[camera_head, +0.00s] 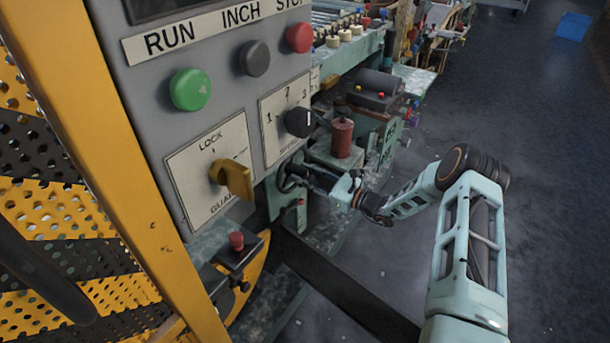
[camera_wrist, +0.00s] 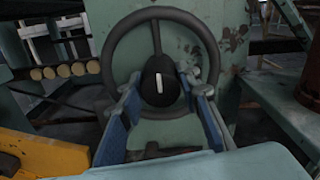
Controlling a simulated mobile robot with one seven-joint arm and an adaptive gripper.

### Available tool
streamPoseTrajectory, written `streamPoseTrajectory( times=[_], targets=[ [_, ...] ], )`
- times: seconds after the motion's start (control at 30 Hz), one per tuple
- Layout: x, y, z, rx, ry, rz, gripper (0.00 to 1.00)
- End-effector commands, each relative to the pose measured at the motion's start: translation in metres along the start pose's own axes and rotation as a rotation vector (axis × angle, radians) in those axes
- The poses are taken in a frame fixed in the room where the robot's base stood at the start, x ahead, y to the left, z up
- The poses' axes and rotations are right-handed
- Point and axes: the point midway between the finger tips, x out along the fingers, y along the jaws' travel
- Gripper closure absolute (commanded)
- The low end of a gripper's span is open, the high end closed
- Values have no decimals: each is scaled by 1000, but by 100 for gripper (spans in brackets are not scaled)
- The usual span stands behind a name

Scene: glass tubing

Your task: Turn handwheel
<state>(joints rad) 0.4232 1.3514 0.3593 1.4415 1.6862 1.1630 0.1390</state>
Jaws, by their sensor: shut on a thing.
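The handwheel (camera_head: 284,179) is a dark ring on the green machine below the grey control panel. In the wrist view the handwheel (camera_wrist: 110,62) faces me, with a dark rounded hub marked by a white line and one spoke running up from it. My gripper (camera_head: 311,177) reaches it from the right. In the wrist view my gripper (camera_wrist: 162,92) has its blue-padded fingers on either side of the hub, shut on it. The lower part of the rim is partly hidden behind my fingers.
The panel above carries a green button (camera_head: 190,90), a grey button (camera_head: 254,58), a red button (camera_head: 299,38), a black selector (camera_head: 298,122) and a yellow lock knob (camera_head: 232,178). A red cylinder (camera_head: 342,138) stands just right of the wheel. Yellow guard frame stands left; open floor lies right.

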Motion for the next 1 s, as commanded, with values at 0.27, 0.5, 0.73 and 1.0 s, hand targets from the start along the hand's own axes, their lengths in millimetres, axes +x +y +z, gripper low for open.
streamPoseTrajectory(
  times=[0.27, 0.5, 0.73, 1.0],
  targets=[
    [0, 0, 0, 55, -1, 1, 100],
    [0, 0, 0, 210, -1, -1, 100],
    [-1, 1, 0, 424, -1, -1, 100],
    [0, 1, 0, 680, -2, 0, 100]
  ],
)
